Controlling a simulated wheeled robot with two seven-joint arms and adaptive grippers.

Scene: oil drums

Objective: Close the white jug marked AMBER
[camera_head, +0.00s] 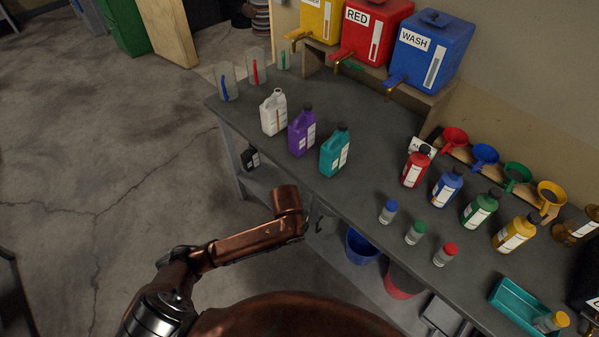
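The white jug (272,115) stands upright on the dark workbench (350,105), left of a purple jug and near the bench's left end. It has a narrow amber strip on its front, and its label is too small to read. No dark cap like those on the neighbouring jugs shows on its top; its mouth is too small to make out clearly. A copper-coloured arm of mine (250,240) is low in front of the bench, apart from the jug. Neither gripper shows.
Purple (302,132) and teal (335,152) jugs stand right of the white jug. Dispensers, including the blue WASH one (425,55), line the back. Several bottles and small jars crowd the right. A teal tray (508,303) sits at the front right.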

